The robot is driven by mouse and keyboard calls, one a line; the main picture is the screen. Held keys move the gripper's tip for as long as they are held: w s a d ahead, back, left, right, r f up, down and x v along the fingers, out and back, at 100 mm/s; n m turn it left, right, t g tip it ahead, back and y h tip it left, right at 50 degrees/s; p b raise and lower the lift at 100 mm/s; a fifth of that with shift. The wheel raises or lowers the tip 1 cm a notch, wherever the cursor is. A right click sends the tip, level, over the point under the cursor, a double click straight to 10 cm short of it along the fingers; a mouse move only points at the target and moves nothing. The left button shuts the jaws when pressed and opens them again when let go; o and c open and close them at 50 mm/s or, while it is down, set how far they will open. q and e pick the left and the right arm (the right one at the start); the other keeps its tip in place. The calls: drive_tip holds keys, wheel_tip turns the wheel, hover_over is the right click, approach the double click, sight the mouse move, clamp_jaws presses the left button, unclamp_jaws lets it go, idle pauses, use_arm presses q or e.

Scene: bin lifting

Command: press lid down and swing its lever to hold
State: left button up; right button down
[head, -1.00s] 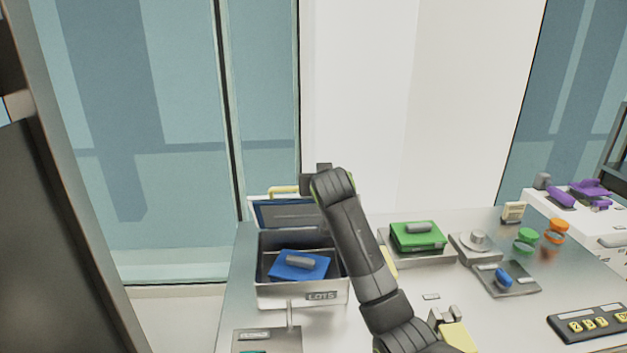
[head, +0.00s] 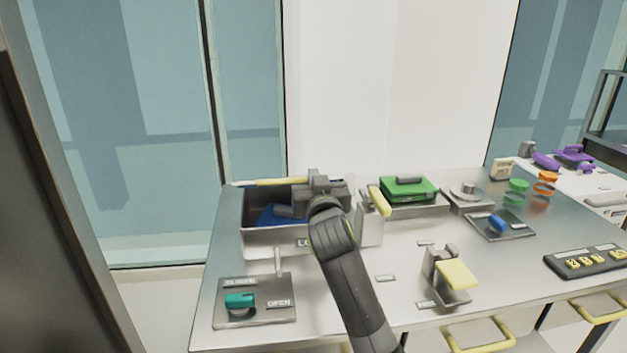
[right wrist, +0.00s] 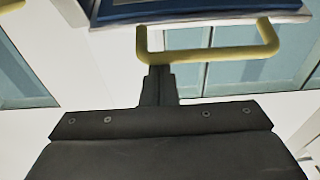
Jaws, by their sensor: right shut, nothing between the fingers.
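A blue block (head: 270,215) shows inside the bin. My right gripper (head: 287,211) is shut and empty over the bin, below the lid's edge. In the right wrist view, the shut fingers (right wrist: 158,84) are close to the lid's yellow handle (right wrist: 208,54); contact cannot be told. The lid's blue inner face (right wrist: 140,9) shows above. A yellow lever (head: 379,201) stands at the bin's right side. My left gripper is not in view.
A teal knob on a panel (head: 240,301) lies in front of the bin. A green box (head: 408,189) stands to the right. A yellow-paddled bracket (head: 456,274) and a button panel (head: 588,262) sit farther right. The table's front middle is mostly clear.

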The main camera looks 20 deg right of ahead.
use_arm(q)
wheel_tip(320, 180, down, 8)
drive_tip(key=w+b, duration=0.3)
drive_tip(key=b, duration=0.7)
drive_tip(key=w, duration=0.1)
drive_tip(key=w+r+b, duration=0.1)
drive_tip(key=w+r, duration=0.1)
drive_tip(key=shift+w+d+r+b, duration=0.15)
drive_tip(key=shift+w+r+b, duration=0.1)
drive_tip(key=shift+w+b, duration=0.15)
use_arm(e)
wheel_tip(320, 180, down, 8)
drive_tip(key=s+t, duration=0.2)
drive_tip(key=t, duration=0.1)
drive_tip(key=shift+s+a+h, duration=0.3)
drive_tip(key=shift+s, duration=0.05)
